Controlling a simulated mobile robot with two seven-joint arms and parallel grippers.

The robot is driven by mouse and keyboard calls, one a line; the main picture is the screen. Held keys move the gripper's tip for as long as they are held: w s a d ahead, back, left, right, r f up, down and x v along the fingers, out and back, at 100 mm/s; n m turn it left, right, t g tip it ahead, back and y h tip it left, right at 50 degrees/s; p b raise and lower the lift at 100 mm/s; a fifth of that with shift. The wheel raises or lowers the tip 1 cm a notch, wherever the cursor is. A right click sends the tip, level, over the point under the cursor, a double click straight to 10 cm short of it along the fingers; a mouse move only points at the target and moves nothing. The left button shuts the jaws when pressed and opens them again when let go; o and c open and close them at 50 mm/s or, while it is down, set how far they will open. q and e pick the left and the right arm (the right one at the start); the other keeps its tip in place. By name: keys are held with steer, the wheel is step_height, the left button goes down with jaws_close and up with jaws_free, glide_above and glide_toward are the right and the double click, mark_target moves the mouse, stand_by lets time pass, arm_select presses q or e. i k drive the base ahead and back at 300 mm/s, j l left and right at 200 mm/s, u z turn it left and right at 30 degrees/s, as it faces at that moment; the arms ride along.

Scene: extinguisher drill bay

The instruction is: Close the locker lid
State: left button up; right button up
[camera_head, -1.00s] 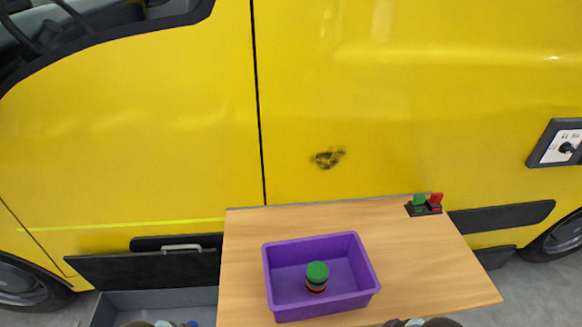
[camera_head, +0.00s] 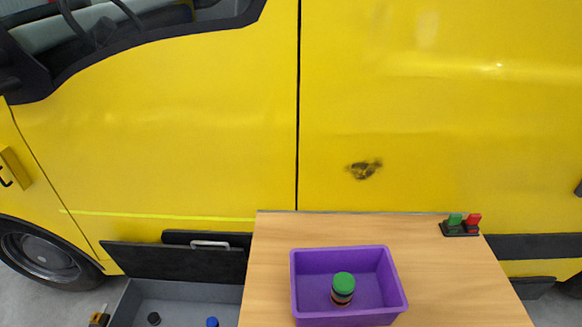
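The grey locker (camera_head: 184,289) stands on the floor at the lower left, beside the wooden table. Its dark lid (camera_head: 160,262) stands raised at the back of the box, against the yellow van. A pale handle (camera_head: 210,244) shows by the upper right of the lid. The locker is open; inside I see a black round piece (camera_head: 154,318) and a blue round piece (camera_head: 212,322). The locker's front is cut off by the picture's lower edge, and its right side is hidden by the table. Neither of my grippers is in view.
The wooden table (camera_head: 440,282) holds a purple bin (camera_head: 345,320) with a stacked, green-topped piece (camera_head: 343,285) inside. A black holder with green and red pieces (camera_head: 460,226) sits at its back right. A small orange-black object (camera_head: 98,317) is left of the locker. The van (camera_head: 180,140) blocks the back.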

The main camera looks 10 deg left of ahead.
mark_target(192, 263)
steer(key=k+u, duration=0.1)
steer(key=u, duration=1.1)
steer(key=i+j+z, duration=0.5)
steer(key=j, duration=0.35)
steer(key=i+j+z, duration=0.15)
steer(key=i+j, duration=0.15)
steer(key=i+j+z, duration=0.2)
steer(key=j, duration=0.2)
steer(key=i+j+z, duration=0.15)
steer(key=j, duration=0.25)
steer(key=k, duration=0.05)
